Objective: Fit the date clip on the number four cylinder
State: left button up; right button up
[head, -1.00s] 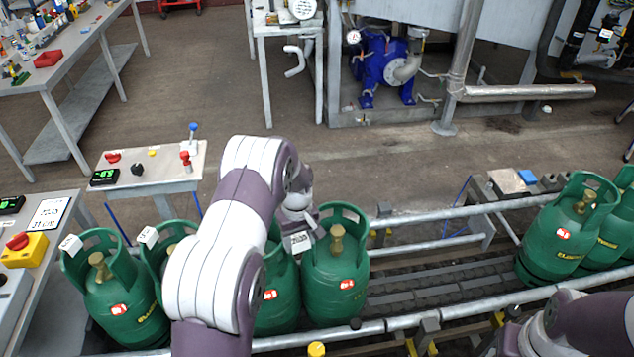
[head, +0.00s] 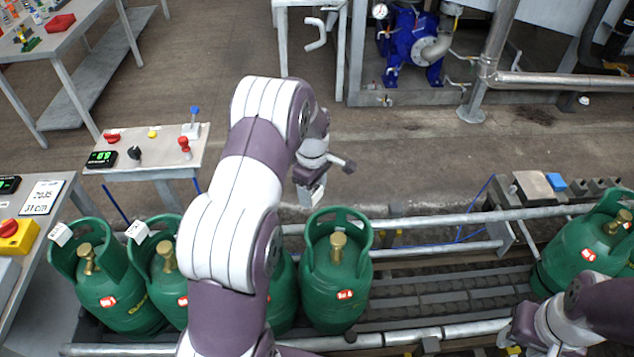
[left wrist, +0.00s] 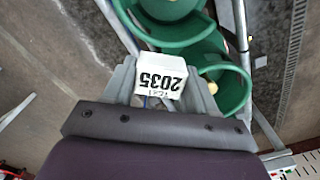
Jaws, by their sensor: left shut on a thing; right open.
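The fourth green cylinder from the left (head: 337,290), with a brass valve and open collar, stands on the conveyor. Its small red label is too small to read surely. No clip shows on its collar in the head view. My left gripper (head: 312,188) is shut on a white date clip (head: 309,197), just behind and above that collar. The clip appears nearly edge-on there. In the left wrist view the clip (left wrist: 163,76) reads 2035, upside down, between the fingers, with green collars beyond it; contact cannot be told. My right gripper (head: 522,328) is at the lower right, open, its fingers poorly visible.
Two cylinders at left (head: 112,300) (head: 168,285) carry white clips. My left arm mostly hides a third (head: 284,295). Another cylinder (head: 590,255) stands at right. Conveyor rails (head: 440,220) run in front and behind. A control stand (head: 150,160) is behind left. Rollers between cylinders are bare.

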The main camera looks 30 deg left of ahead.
pick_arm(q)
jog(key=shift+s+r, duration=0.2)
jog(key=shift+s, duration=0.1)
jog(key=b, duration=0.3)
send_over(312, 217)
notch_tip(312, 217, down, 6)
jog(key=shift+r, duration=0.1)
pick_arm(e)
jog(key=f, duration=0.3)
jog(key=shift+s, duration=0.2)
pick_arm(q)
jog(key=shift+p, duration=0.5)
pick_arm(e)
jog(key=shift+r, duration=0.55)
pick_arm(q)
jog(key=shift+f+b, duration=0.75)
jog(key=shift+f, duration=0.45)
pick_arm(e)
jog(key=shift+f, duration=0.7)
pick_arm(q)
jog(key=o, duration=1.1)
